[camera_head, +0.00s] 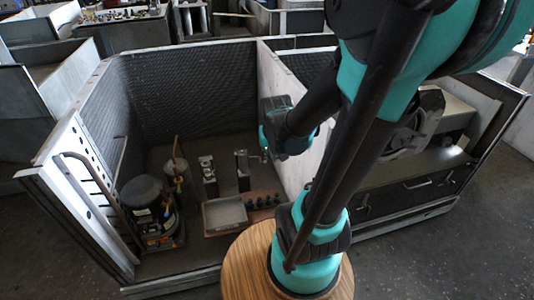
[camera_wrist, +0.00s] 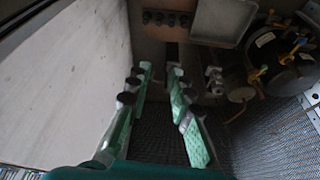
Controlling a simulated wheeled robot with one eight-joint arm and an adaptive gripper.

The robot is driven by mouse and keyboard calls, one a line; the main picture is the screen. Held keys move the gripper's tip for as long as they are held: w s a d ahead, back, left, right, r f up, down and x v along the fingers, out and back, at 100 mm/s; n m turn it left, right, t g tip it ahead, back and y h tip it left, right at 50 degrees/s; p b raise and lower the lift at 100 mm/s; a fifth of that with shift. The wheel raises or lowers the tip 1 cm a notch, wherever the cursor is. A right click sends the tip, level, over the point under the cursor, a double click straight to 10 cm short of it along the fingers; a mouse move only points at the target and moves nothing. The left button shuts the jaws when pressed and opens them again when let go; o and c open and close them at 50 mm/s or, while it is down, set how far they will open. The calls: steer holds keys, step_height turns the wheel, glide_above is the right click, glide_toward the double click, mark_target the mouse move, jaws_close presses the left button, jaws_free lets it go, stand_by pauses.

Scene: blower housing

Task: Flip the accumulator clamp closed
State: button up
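The accumulator (camera_head: 178,168), a small upright brownish cylinder with brass fittings, stands beside the black compressor (camera_head: 145,200) in the left compartment. In the wrist view, a tan rounded body (camera_wrist: 240,94) beside the black compressor (camera_wrist: 275,50) appears to be the accumulator. I cannot clearly make out its clamp or tell its position. My gripper (camera_wrist: 160,72) is open and empty, with two green fingers apart. In the head view my gripper (camera_head: 264,148) hangs near the compartment's right divider, partly hidden by my arm, to the right of the accumulator and apart from it.
Two upright metal pieces, a light one (camera_head: 208,175) and a dark one (camera_head: 242,170), stand between accumulator and divider (camera_head: 285,110). A shallow grey tray (camera_head: 225,213) and several black knobs (camera_head: 262,200) lie in front. A bent pipe (camera_head: 100,190) runs along the left wall.

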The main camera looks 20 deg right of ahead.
steer(key=shift+m+h, duration=0.4)
steer(key=shift+m, duration=0.5)
steer(key=w, duration=0.3)
steer(key=w+d, duration=0.1)
steer(key=w, duration=0.4)
steer(key=shift+w+d+f, duration=0.2)
steer(key=shift+w+d, duration=0.15)
steer(key=shift+d, duration=0.05)
jaws_close()
steer(key=w+d+f+m, duration=0.2)
steer(key=w+f, duration=0.4)
steer(key=w, duration=0.4)
steer(key=w+d+f+m+g+h, duration=0.1)
steer(key=w+d+f+m, duration=0.2)
steer(key=w+f, duration=0.4)
steer(key=w, duration=0.4)
steer(key=shift+w+d+f+h, duration=0.15)
steer(key=shift+d+f+h, duration=0.15)
steer(key=shift+d, duration=0.1)
